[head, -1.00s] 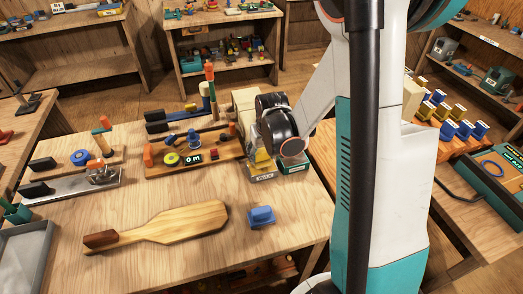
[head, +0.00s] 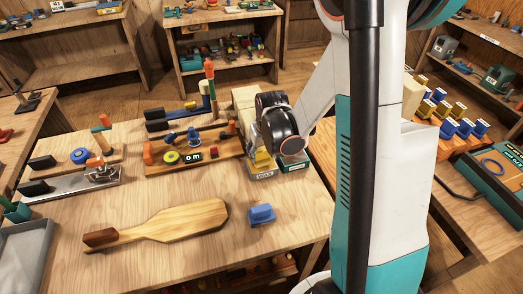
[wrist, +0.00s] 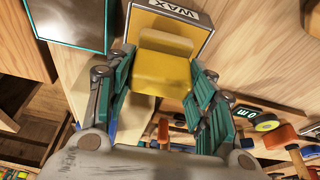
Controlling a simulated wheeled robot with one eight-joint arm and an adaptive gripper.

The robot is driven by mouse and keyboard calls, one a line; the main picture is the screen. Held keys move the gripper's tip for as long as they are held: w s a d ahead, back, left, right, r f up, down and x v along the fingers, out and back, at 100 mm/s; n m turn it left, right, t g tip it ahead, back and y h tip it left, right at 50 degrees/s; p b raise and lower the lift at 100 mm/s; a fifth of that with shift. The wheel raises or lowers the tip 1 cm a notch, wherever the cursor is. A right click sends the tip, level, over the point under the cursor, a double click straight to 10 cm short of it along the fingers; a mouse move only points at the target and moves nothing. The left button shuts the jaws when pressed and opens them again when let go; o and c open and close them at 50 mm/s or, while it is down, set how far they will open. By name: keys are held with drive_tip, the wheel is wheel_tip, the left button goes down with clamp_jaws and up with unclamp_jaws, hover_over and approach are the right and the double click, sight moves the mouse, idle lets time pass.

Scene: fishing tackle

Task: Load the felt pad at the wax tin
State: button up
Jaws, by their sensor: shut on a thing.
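A yellow pad (wrist: 165,75) with a raised block-like top is between the two fingers of my gripper (wrist: 163,62), which is shut on it. The wax tin (wrist: 205,32), a yellow open box with a grey rim marked WAX, is right at the pad in the wrist view. The pad appears to be in or over its opening; the exact contact is hidden. In the head view the wax tin (head: 262,174) stands near the bench's right edge, below my wrist, which hides most of the fingers.
A blue pad (head: 262,214) and a wooden paddle (head: 170,222) lie on the bench (head: 120,265). A board with a display (head: 193,157) lies left of my gripper. A rack (head: 462,130) holds several blue and yellow pads.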

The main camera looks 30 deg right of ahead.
sight(261, 149)
drive_tip(key=shift+s+f+b, duration=0.1)
drive_tip(key=shift+f+b, duration=0.35)
idle(1.6)
drive_tip(key=shift+r, duration=0.1)
drive_tip(key=shift+r+p, duration=2.45)
drive_tip(key=shift+r, duration=1.05)
